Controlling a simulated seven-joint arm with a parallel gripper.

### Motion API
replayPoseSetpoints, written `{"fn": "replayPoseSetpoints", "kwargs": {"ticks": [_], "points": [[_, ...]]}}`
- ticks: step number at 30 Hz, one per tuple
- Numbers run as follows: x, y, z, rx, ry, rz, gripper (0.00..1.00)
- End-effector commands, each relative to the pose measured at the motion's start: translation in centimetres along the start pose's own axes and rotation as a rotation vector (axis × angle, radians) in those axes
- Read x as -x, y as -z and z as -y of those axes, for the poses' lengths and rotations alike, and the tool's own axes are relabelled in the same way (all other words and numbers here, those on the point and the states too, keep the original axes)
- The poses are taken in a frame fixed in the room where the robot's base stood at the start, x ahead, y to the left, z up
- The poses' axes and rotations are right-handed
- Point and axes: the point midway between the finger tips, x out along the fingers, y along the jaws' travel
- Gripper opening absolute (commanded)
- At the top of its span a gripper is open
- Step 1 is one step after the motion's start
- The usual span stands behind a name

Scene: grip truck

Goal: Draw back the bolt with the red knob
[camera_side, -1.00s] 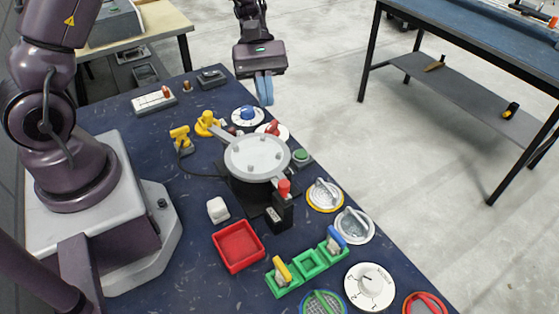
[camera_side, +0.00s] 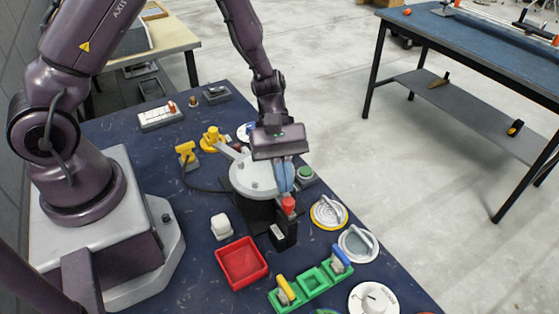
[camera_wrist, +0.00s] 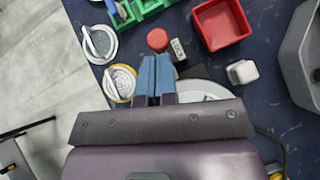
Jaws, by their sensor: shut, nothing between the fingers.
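The red knob (camera_side: 288,204) stands at the top of a black block (camera_side: 284,234) beside the round grey plate (camera_side: 250,179). In the wrist view the red knob (camera_wrist: 157,40) is just beyond my fingertips, with the labelled block (camera_wrist: 178,50) next to it. My gripper (camera_side: 287,190) is shut and empty, with its blue fingers pointing down close above the knob. In the wrist view the fingers of my gripper (camera_wrist: 157,60) are side by side, in line with the knob. I cannot tell whether they touch it. The bolt's shaft is not clearly visible.
A red tray (camera_side: 242,264), a white cube (camera_side: 221,226) and a green holder (camera_side: 312,284) are nearby. Round dials and latches line the right table edge, including a yellow-rimmed one (camera_side: 328,212). A green button (camera_side: 305,174) is right of my fingers.

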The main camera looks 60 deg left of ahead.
Motion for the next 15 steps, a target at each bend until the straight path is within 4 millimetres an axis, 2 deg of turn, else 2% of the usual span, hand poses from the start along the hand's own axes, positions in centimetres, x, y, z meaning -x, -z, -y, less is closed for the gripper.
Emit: {"fn": "replayPoseSetpoints", "kwargs": {"ticks": [15], "points": [[-0.77, -0.77, -0.22, 0.000, 0.001, 0.002, 0.00]]}}
